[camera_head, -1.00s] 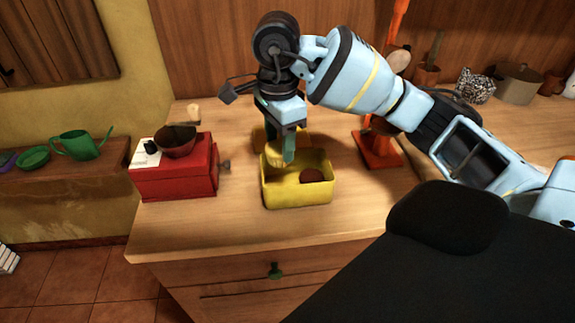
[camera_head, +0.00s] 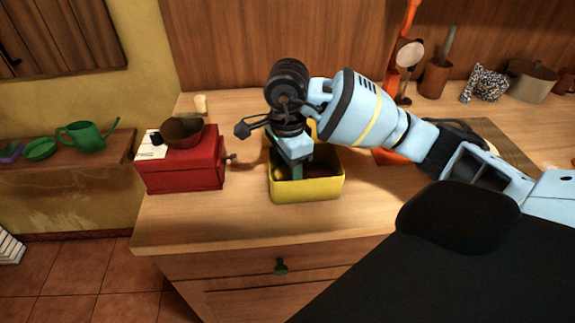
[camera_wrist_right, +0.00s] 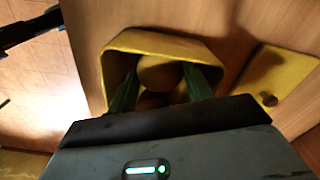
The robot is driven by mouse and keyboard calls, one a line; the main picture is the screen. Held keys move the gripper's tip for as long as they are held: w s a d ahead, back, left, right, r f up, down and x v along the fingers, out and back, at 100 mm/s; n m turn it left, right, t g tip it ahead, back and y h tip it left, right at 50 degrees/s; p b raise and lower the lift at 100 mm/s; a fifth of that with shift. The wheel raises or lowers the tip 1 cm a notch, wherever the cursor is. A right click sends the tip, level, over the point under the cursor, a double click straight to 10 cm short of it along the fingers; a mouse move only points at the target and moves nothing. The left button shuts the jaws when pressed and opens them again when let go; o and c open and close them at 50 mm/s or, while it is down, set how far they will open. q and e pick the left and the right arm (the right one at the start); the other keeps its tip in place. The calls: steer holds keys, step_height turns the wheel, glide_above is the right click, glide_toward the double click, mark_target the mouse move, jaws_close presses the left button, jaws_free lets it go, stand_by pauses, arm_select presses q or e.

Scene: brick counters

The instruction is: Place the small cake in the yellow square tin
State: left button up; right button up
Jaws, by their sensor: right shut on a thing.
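The yellow square tin (camera_head: 308,189) stands open on the wooden counter, and its rim also shows in the wrist view (camera_wrist_right: 160,42). My right gripper (camera_head: 297,173) reaches down inside the tin. In the wrist view its green fingers (camera_wrist_right: 162,88) are on either side of the small cake (camera_wrist_right: 160,72), a round yellow-brown thing, and are shut on it. The cake is within the tin walls; whether it touches the floor is hidden. A darker brown round thing (camera_wrist_right: 151,101) is also in the tin, close to the cake. My left gripper is out of view.
A red box-shaped grinder (camera_head: 180,170) with a dark bowl on top stands left of the tin. A flat yellow piece with a knob (camera_wrist_right: 283,92) lies beside the tin. An orange stand (camera_head: 402,60) is behind to the right. The front counter strip is clear.

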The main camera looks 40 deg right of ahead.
mark_target(288, 172)
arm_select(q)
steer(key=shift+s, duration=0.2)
arm_select(e)
steer(key=shift+f, duration=0.15)
steer(key=o, duration=0.7)
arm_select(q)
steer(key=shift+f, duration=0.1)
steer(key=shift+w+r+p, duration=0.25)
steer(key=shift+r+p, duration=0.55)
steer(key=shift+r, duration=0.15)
arm_select(e)
steer(key=shift+r, duration=6.2)
